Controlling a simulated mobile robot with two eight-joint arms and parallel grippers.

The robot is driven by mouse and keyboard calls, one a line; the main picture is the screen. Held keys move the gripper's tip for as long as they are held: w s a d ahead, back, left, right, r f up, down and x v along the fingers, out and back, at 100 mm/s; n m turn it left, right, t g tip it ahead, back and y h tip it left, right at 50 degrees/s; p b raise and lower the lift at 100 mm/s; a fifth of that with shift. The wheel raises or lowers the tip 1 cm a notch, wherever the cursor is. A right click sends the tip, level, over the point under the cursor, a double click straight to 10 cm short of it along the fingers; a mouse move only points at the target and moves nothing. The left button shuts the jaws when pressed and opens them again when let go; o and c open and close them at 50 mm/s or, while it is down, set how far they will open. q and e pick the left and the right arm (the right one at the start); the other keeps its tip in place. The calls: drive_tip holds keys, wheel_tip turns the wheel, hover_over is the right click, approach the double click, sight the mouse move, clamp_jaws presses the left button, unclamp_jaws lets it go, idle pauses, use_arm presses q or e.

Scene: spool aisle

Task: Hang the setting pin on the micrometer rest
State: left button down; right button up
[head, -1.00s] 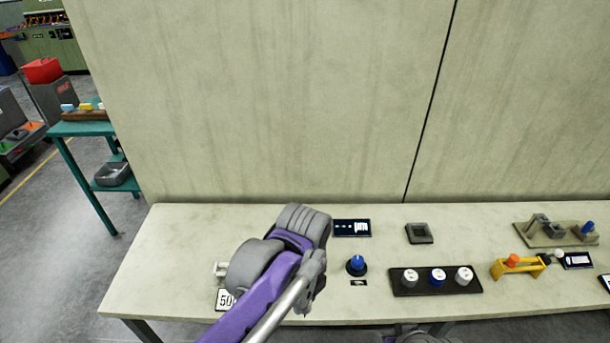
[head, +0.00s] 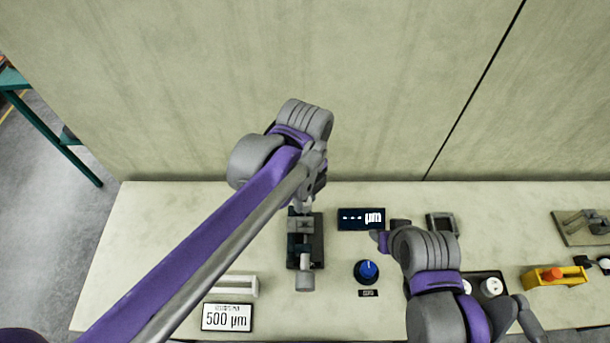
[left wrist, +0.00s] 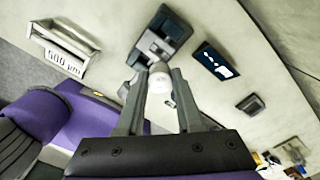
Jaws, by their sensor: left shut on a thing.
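My left gripper (head: 304,205) is above the far end of a dark stand with a grey block and a pale grey cylinder, apparently the micrometer rest (head: 304,262). In the left wrist view, the left gripper (left wrist: 160,82) is shut on a small white round-ended piece, apparently the setting pin (left wrist: 159,75). The stand (left wrist: 160,42) lies just behind it there; I cannot tell whether they touch. The pin is mostly hidden in the head view. My right arm reaches over the bench at right; its gripper (head: 383,238) is partly hidden and its fingers are unclear.
A white holder (head: 235,286) with a 500 µm label (head: 227,317) is left of the stand. A µm display (head: 361,219) and a blue knob (head: 367,271) are to its right. A yellow holder (head: 555,278) is farther right. The back panel stands behind; the bench's left end is clear.

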use_arm(q)
drive_tip(key=shift+f, duration=0.15)
use_arm(e)
drive_tip(key=shift+s+f, duration=0.15)
use_arm(q)
drive_tip(key=shift+s+f+b, duration=0.1)
drive_tip(key=shift+f+b, duration=0.85)
drive_tip(key=shift+f, duration=0.75)
use_arm(e)
drive_tip(key=f, duration=0.1)
drive_tip(key=s+f, duration=0.1)
drive_tip(key=shift+s+f, duration=0.15)
drive_tip(key=shift+f, duration=0.15)
use_arm(q)
drive_tip(key=shift+f, duration=0.15)
use_arm(e)
drive_tip(key=shift+f, duration=0.1)
